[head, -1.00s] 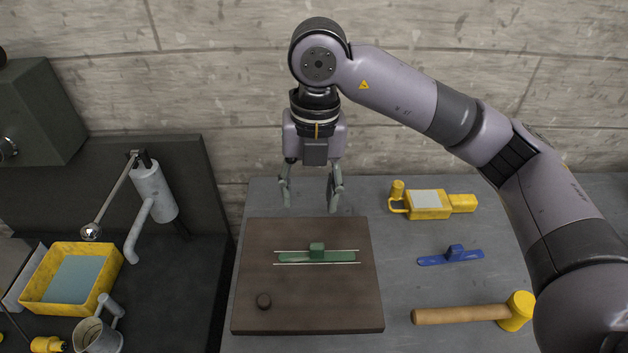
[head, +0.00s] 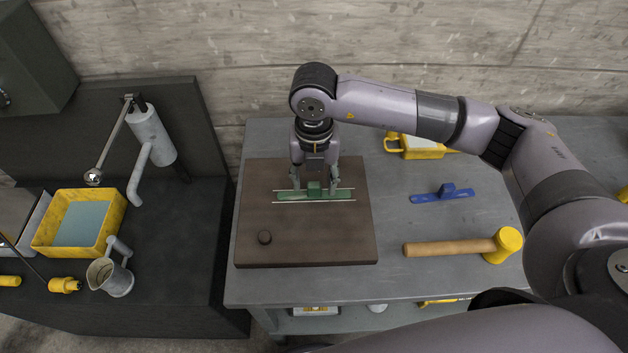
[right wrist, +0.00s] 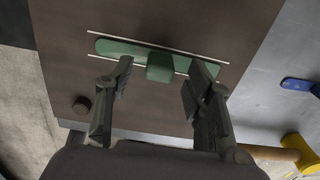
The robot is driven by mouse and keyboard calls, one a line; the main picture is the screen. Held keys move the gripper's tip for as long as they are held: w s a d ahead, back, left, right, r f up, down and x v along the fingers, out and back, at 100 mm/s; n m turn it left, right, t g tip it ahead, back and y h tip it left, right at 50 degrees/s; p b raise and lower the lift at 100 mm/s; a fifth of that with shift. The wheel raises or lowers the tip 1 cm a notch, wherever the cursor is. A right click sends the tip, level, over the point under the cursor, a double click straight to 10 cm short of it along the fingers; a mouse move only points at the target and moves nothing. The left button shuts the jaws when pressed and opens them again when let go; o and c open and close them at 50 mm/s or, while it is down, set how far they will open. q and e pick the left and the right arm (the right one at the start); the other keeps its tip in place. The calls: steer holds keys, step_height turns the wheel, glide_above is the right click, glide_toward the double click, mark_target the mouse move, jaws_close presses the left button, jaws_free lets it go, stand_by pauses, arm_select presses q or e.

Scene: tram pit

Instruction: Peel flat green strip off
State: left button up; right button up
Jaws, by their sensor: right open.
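The flat green strip (head: 335,195) lies on a brown board (head: 255,220), between two thin pale rails. A green block-shaped grip (head: 314,188) stands up from its middle. My right gripper (head: 315,190) points down over the strip, its open fingers on either side of the grip. In the right wrist view the fingers (right wrist: 155,85) stand apart with the green grip (right wrist: 160,67) between them and slightly beyond. I cannot tell whether the fingertips touch the strip (right wrist: 118,47). My left gripper is not in view.
A dark round knob (head: 264,237) stands on the board's front left. Right of the board on the grey table lie a blue strip with a grip (head: 443,194), a mallet (head: 450,248) and a yellow tool (head: 420,149). A yellow tray (head: 45,245) stands on the dark bench at left.

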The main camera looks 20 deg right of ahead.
steer(key=shift+f, duration=1.05)
steer(key=shift+c, duration=0.5)
jaws_close()
